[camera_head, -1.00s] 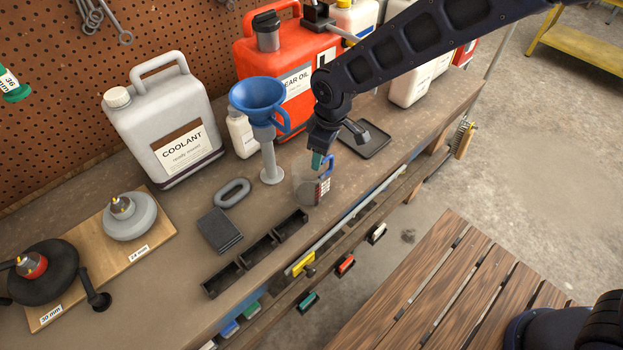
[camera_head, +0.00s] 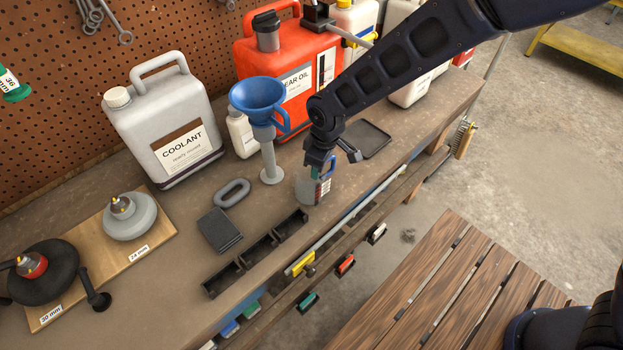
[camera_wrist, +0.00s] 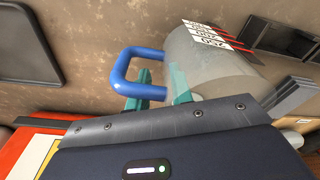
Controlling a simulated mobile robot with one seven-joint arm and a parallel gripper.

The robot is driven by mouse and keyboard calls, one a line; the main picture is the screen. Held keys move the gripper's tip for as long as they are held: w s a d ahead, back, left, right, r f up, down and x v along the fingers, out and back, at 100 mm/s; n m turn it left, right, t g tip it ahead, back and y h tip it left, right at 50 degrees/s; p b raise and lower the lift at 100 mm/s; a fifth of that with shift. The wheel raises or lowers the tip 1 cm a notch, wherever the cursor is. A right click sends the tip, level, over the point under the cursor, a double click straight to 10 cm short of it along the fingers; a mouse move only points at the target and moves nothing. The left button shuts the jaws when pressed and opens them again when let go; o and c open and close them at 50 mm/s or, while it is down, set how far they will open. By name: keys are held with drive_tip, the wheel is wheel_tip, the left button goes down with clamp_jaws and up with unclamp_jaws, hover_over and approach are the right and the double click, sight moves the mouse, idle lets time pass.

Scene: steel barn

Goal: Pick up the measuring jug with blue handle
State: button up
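My gripper (camera_head: 322,170) is down at the jug's handle side. In the wrist view my gripper (camera_wrist: 162,87) has its two teal fingertips apart. The left one overlaps the handle loop and the right one is close to the jug wall. Whether either touches is unclear. In the head view my gripper hides part of the handle.
A blue funnel (camera_head: 258,100) on a grey stand is left of the jug. A black open-topped tray (camera_head: 256,252) lies in front, and a flat dark tray (camera_head: 367,139) lies behind right. The red gear oil can (camera_head: 285,55) and coolant can (camera_head: 165,125) stand at the back.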

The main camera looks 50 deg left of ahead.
clamp_jaws()
